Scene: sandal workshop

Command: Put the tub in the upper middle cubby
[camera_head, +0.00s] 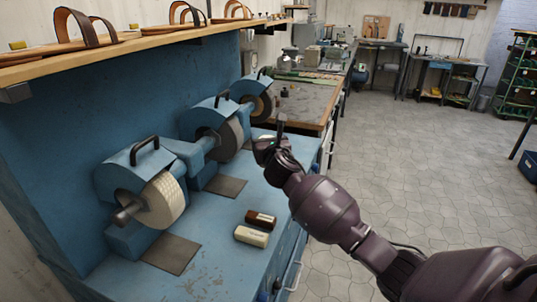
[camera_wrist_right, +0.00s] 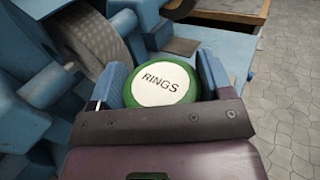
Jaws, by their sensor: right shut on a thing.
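The tub (camera_wrist_right: 163,84) has a green rim and a white top marked RINGS, seen in the right wrist view. My right gripper (camera_head: 273,143) is shut on it, with one blue-padded finger on each side. In the head view the gripper is above the right edge of the blue bench, and the tub can hardly be made out there. The upper middle cubby is not seen in either view. My left gripper is not in view.
Several grinding wheels (camera_head: 164,200) stand along the blue bench (camera_head: 211,262). A dark block (camera_head: 261,219) and a cream block (camera_head: 251,236) lie on it. A wooden shelf (camera_head: 120,45) with sandals overhangs the left. Tiled floor (camera_head: 400,160) is open at right.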

